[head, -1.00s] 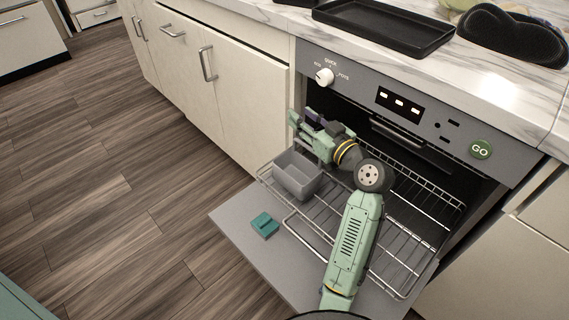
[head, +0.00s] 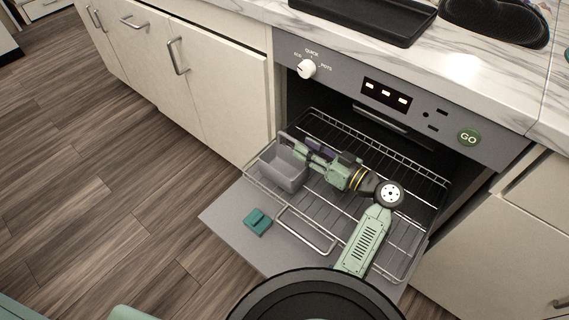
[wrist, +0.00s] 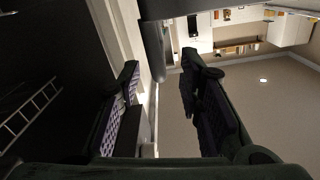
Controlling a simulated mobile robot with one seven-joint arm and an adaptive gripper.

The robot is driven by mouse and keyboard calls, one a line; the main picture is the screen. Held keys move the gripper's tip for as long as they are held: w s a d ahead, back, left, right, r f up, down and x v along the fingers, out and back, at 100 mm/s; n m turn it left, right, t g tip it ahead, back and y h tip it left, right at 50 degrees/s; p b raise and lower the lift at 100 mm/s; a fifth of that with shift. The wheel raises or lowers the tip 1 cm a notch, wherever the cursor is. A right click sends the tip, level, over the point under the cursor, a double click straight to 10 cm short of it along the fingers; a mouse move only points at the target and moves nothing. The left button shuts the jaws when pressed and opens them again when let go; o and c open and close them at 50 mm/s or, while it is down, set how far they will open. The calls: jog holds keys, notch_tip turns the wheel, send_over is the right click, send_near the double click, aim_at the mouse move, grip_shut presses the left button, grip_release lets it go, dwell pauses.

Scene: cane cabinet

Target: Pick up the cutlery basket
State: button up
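The cutlery basket (head: 283,175) is a small grey open box at the left front corner of the pulled-out wire rack (head: 335,213). My gripper (head: 290,144) is at the basket's back right rim, its fingers pointing left. In the wrist view, my gripper (wrist: 160,95) is open, with a wide gap between its two purple-padded fingers. A grey upright piece (wrist: 153,50), probably the basket's wall, shows beyond the fingertips in line with the gap. I cannot tell whether the fingers touch the basket.
The dishwasher door (head: 222,218) is folded down, with a teal block (head: 257,221) on it. The countertop (head: 270,10) overhangs behind, holding a black tray (head: 365,18). Closed cabinets (head: 215,85) stand to the left. The floor at left is clear.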

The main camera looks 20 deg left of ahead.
aim_at(281, 132)
jog(key=p+x, duration=0.1)
jog(key=x, duration=0.4)
jog(key=shift+w+a, duration=0.15)
jog(key=shift+a, duration=0.25)
jog(key=shift+c, duration=0.3)
grip_shut()
